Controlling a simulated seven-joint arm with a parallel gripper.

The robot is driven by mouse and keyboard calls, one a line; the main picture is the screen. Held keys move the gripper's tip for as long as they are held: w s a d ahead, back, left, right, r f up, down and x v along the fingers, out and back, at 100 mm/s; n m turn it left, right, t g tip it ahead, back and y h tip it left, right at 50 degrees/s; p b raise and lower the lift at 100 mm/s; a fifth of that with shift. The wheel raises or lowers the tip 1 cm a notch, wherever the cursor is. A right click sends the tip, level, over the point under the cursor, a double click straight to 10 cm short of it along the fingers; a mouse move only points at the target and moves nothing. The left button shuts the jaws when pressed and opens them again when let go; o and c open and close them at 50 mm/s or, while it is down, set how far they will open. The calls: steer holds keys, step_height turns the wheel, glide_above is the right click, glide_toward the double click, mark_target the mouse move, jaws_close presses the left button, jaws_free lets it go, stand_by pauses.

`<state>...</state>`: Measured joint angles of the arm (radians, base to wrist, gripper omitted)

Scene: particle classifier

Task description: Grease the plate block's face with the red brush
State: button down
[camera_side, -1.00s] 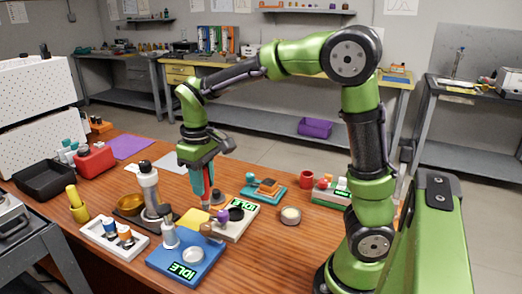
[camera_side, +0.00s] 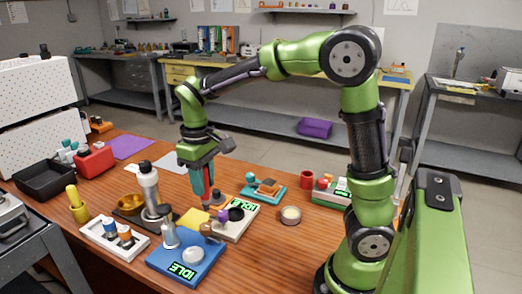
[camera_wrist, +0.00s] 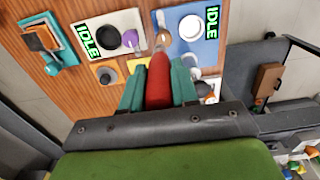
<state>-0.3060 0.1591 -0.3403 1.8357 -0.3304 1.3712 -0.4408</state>
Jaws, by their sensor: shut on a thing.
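My gripper (camera_side: 205,197) points down over the table with its teal fingers shut on the red brush (camera_wrist: 158,80). In the wrist view the red handle lies between the fingers; its bristle end cannot be made out clearly. In the side view the brush's lower end is close to a yellow pad (camera_side: 193,217) and a purple knob (camera_side: 223,216); I cannot tell if it touches anything. A teal base (camera_side: 252,193) with an orange and dark block (camera_side: 267,186) stands to the right of the gripper, perhaps the plate block; it also shows in the wrist view (camera_wrist: 42,38).
A blue device (camera_side: 185,259) and a cream device (camera_side: 238,229), both reading IDLE, stand near the gripper. A round pale dish (camera_side: 290,215) and red cup (camera_side: 306,179) are to the right. A metal press-like post (camera_side: 149,190) stands left. Bare wood lies around the dish.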

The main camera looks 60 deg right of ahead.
steer(key=s+d+f+g, duration=0.2)
steer(key=s+d, duration=0.4)
steer(key=d, duration=0.4)
steer(key=s+d+f+g, duration=0.2)
steer(key=s+d+f, duration=0.1)
steer(key=s+d, duration=0.55)
steer(key=shift+w+d+f, duration=0.15)
steer(key=shift+w+f, duration=0.15)
steer(key=shift+f, duration=0.6)
steer(key=shift+w+d+f, duration=0.2)
steer(key=shift+w+f, duration=0.1)
steer(key=shift+f, duration=0.55)
steer(key=shift+w+d+f, duration=0.15)
steer(key=shift+w+f, duration=0.15)
steer(key=shift+f, duration=0.6)
steer(key=shift+f, duration=0.7)
step_height(320, 180, up, 7)
steer(key=shift+r, duration=0.1)
stand_by(0.4)
